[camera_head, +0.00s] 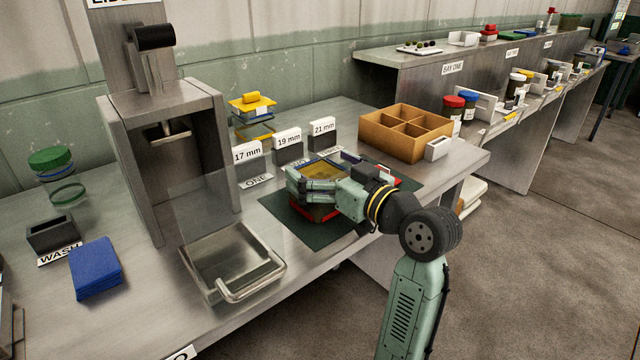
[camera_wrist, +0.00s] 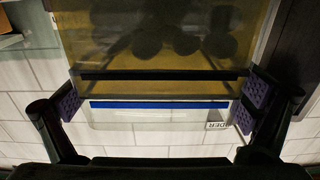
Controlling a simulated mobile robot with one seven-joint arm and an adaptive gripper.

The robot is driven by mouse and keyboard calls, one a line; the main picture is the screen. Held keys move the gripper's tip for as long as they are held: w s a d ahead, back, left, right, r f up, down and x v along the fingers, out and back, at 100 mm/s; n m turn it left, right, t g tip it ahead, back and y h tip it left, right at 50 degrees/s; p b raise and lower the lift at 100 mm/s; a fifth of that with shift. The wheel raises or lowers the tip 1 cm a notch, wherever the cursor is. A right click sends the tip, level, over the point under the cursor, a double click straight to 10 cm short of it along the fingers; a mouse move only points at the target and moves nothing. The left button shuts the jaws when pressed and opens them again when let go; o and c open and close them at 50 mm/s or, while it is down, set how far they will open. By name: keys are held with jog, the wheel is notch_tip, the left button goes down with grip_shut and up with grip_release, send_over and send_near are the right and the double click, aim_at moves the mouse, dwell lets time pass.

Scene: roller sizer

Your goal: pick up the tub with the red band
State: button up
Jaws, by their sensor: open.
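In the head view a squarish container with a yellowish top (camera_head: 322,170) and red low on its side (camera_head: 303,211) stands on a dark green mat (camera_head: 285,232). My gripper (camera_head: 300,185) is open at its near side and hides much of it. In the wrist view my gripper's purple-padded fingers (camera_wrist: 160,102) are spread wide. Between and beyond them is a clear-walled tub (camera_wrist: 150,115) with a blue strip, a partly readable label and a yellowish part holding dark round shapes. No red band shows there. I cannot tell whether the pads touch the tub.
A metal press frame (camera_head: 165,85) and a steel tray (camera_head: 225,285) stand left of the mat. Signs reading 17, 19 and 21 mm (camera_head: 289,140) stand behind. A wooden divided box (camera_head: 385,150) is at the back right. A blue cloth (camera_head: 95,268) lies at left.

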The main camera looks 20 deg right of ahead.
jog(key=shift+c, duration=0.4)
jog(key=c, duration=1.8)
jog(key=shift+c, duration=0.4)
jog(key=shift+r, duration=0.2)
jog(key=s+r+b, duration=0.2)
jog(key=s, duration=0.6)
jog(key=s+a+r+b, duration=0.1)
jog(key=s+r+b, duration=0.1)
jog(key=s, duration=0.6)
jog(key=shift+r, duration=0.3)
